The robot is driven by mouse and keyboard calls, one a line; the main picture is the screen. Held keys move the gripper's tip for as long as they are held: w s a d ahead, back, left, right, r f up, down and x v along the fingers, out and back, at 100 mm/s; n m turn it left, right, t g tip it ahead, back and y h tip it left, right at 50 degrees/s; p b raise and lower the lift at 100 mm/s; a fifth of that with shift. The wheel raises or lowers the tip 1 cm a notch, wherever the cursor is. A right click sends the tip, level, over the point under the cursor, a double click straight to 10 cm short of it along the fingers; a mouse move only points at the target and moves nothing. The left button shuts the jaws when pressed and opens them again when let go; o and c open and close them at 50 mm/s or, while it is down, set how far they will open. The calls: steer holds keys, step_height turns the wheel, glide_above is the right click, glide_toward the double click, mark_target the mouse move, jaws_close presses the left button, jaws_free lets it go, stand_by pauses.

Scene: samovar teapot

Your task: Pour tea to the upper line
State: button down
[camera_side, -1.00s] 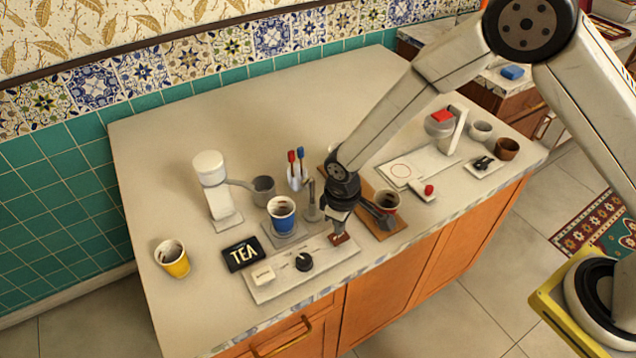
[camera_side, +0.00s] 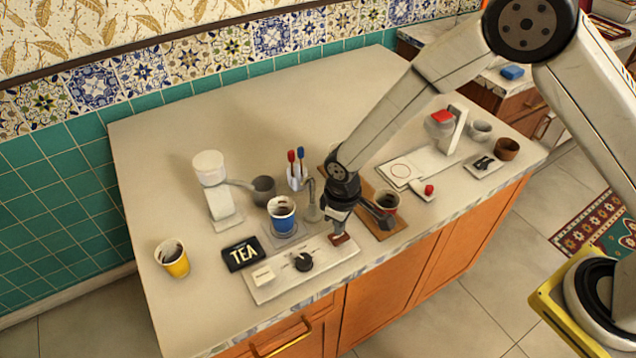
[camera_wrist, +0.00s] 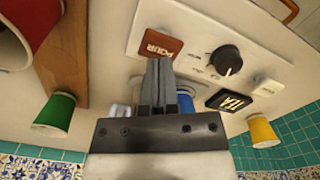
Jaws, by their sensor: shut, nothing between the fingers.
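A blue paper cup (camera_side: 281,217) stands upright on a small grey pad behind the control panel (camera_side: 312,272). Something dark shows inside it; the level against any line cannot be made out. A thin metal spout stand (camera_side: 311,203) is just right of the cup. The brown-red POUR key (camera_side: 342,240) is at the panel's right end, and it also shows in the wrist view (camera_wrist: 160,45). My gripper (camera_side: 335,235) is shut and empty, its tips at the key. I cannot tell whether they touch it. In the wrist view, the fingers (camera_wrist: 159,64) partly hide the blue cup (camera_wrist: 186,103).
The panel also has a black knob (camera_side: 303,262) and a white button (camera_side: 263,276). A TEA sign (camera_side: 242,254) and yellow cup (camera_side: 172,259) are left. A red cup (camera_side: 388,200) on a wooden board is close right of my gripper.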

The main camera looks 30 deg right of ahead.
steer(key=shift+f, duration=1.4)
stand_by(6.6)
